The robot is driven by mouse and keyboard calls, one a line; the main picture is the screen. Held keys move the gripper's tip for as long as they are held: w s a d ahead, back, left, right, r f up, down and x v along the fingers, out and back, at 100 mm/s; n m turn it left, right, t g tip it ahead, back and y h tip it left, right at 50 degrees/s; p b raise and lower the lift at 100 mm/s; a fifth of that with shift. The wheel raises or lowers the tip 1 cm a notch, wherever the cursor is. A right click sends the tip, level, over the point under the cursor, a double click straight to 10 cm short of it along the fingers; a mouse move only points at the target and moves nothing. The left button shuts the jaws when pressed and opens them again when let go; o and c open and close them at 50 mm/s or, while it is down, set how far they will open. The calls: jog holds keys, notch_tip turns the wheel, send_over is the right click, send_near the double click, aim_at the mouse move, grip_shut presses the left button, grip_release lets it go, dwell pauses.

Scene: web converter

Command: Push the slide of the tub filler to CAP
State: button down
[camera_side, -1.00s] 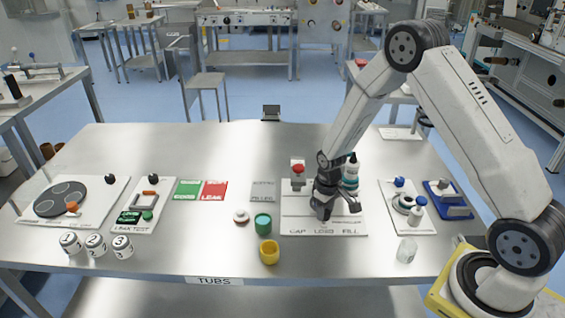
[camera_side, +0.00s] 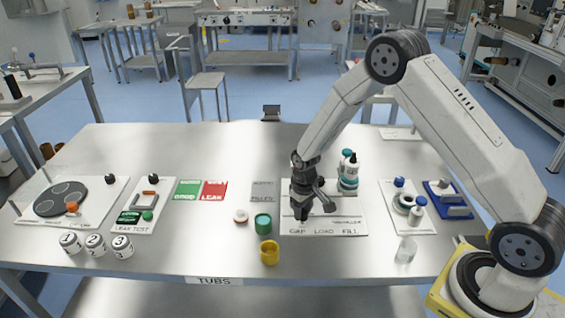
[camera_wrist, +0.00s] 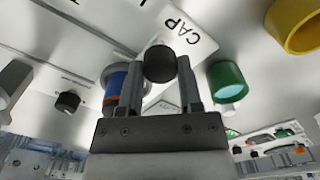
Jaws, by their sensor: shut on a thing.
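The tub filler (camera_side: 345,227) is a pale plate on the table, marked CAP, LOAD and FILL from left to right along its front. My gripper (camera_side: 302,224) is low over its left end, at the CAP mark. In the wrist view my gripper (camera_wrist: 161,75) is shut on a round black knob (camera_wrist: 160,63), which appears to be the slide's handle. The word CAP (camera_wrist: 183,32) is just beside the knob. A blue and orange cylindrical part (camera_wrist: 116,88) shows behind the left finger. My gripper hides much of the slide in the side view.
A green tub (camera_side: 263,223) and a yellow tub (camera_side: 269,252) stand just left of the filler. A white lid (camera_side: 241,216) lies beside them. A teal-labelled bottle (camera_side: 349,172) stands at the filler's back. A clear jar (camera_side: 405,250) stands front right.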

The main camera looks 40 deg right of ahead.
jog(key=shift+w+a+r, duration=0.1)
jog(key=shift+w+a, duration=0.55)
jog(key=shift+w, duration=0.1)
jog(key=shift+c, duration=1.3)
grip_release()
jog(key=shift+s, duration=0.1)
notch_tip(320, 180, up, 8)
